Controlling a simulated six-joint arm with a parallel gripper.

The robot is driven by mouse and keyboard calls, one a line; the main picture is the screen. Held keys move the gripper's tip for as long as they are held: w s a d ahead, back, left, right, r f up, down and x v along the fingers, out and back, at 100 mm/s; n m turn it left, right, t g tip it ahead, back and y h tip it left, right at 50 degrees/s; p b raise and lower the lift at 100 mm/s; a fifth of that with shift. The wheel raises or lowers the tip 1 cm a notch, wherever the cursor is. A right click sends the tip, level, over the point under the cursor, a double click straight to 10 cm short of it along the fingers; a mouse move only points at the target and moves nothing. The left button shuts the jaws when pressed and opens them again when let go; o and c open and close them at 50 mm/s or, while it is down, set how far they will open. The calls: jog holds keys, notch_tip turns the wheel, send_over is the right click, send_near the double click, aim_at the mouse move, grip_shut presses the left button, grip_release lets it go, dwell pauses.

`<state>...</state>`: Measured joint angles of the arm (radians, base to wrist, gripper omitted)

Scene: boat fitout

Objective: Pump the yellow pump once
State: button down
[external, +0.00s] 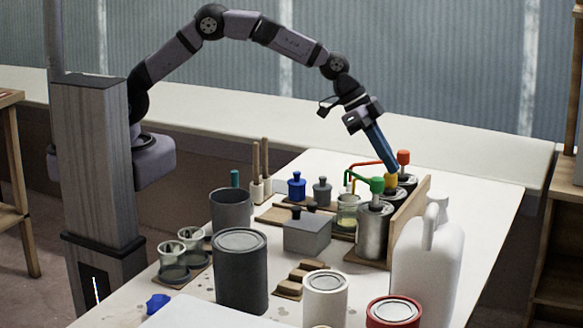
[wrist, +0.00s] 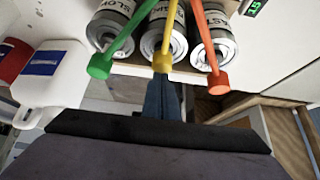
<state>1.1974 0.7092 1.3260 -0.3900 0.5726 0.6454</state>
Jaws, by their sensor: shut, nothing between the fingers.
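The yellow pump (external: 391,181) stands in the middle of a row of three pumps on metal cans. In the wrist view its yellow head (wrist: 162,64) lies right at the fingertips, with the yellow spout running away from it. My gripper (external: 393,168) is shut and empty, with its blue fingers slanting down onto the top of the yellow head. In the wrist view the closed fingers (wrist: 163,80) meet the head's near edge. They look to be touching it, but a small gap cannot be ruled out. The fingers partly hide the head's top.
The green pump (external: 377,185) and the orange-red pump (external: 403,157) stand close on either side. A wooden board (external: 410,214) runs behind the cans, with a white jug (external: 428,255) beside it. A glass jar (external: 347,211) sits by the spouts. A small green-lit display (wrist: 253,6) is near the cans.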

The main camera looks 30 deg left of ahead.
jog(key=shift+r+p, duration=1.05)
jog(key=shift+r, duration=0.55)
jog(key=shift+r, duration=0.1)
jog(key=shift+r+p, duration=1)
jog(key=shift+r, duration=0.5)
